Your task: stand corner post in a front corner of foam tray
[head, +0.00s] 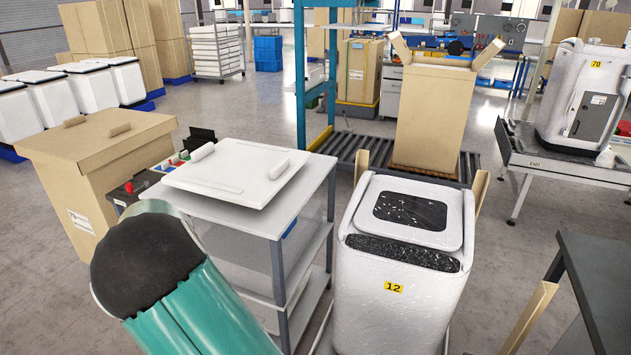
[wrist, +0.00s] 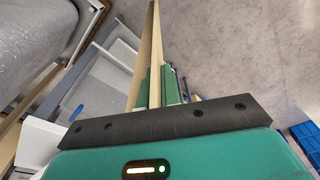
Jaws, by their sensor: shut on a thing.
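In the wrist view my gripper (wrist: 157,86) has its green fingers shut on a long tan corner post (wrist: 153,50), which runs away from the camera over the floor. In the head view the gripper is not clearly seen; a tan post (head: 530,316) slants at the lower right, and I cannot tell whether it is the held one. A wrapped white machine (head: 395,285) marked 12 stands upright at centre right. Two tan posts stand at its far corners, left (head: 362,165) and right (head: 480,190). The foam tray at its base cannot be made out.
A grey shelf cart (head: 308,215) with a white panel on top stands left of the machine. A dark table (head: 603,270) is at the right edge. Behind are a roller conveyor (head: 347,148) and an open tall carton (head: 434,112). Blue crates (wrist: 308,132) show at right in the wrist view.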

